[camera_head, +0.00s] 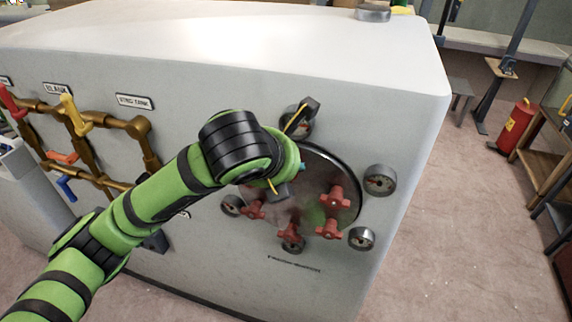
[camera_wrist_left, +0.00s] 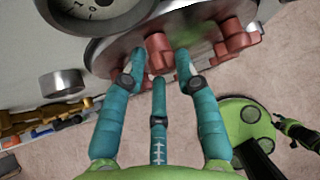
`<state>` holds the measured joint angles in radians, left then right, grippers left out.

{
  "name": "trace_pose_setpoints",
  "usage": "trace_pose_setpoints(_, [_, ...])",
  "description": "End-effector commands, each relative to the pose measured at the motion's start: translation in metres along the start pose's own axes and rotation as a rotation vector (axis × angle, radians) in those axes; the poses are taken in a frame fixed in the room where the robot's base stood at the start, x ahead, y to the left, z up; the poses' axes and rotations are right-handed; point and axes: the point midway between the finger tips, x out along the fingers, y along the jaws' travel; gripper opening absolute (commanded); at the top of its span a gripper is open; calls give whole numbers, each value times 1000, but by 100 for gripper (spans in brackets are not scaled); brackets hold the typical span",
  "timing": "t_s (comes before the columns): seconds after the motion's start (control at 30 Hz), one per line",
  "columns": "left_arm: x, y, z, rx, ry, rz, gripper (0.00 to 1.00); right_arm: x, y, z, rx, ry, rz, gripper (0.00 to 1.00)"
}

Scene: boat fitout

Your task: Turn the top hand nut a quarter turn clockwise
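The round hatch cover (camera_head: 310,205) is on the end face of the white tank, with red hand nuts around its rim. Clear ones are at the right (camera_head: 338,197), lower right (camera_head: 328,230), bottom (camera_head: 292,232) and left (camera_head: 252,209). My left wrist hides the top of the cover in the head view. In the left wrist view, my left gripper (camera_wrist_left: 158,64) has its three teal fingers spread, with a red hand nut (camera_wrist_left: 158,48), apparently the top one, between or just beyond the tips. I cannot tell whether they touch it. My right gripper does not clearly show.
Brass pipes with coloured valve levers (camera_head: 75,110) run along the tank's left side. A red extinguisher (camera_head: 517,125) stands at the right.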

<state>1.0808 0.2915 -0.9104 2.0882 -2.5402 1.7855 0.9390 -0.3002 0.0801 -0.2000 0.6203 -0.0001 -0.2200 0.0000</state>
Motion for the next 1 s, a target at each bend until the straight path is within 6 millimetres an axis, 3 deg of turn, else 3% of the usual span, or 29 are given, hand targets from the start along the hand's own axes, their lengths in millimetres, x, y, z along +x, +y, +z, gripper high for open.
trace_pose_setpoints(0.33, [0,0,-1,0,4,0,49,0,1,0,-1,0,1,40])
trace_pose_setpoints(0.47, [-9,0,-1,1,4,-1,49,0,1,0,-1,0,1,40])
trace_pose_setpoints(0.8, [-79,0,2,5,-5,0,49,0,0,0,0,0,0,40])
trace_pose_setpoints(1.0, [-108,0,2,3,-1,1,49,0,0,0,0,0,0,40])
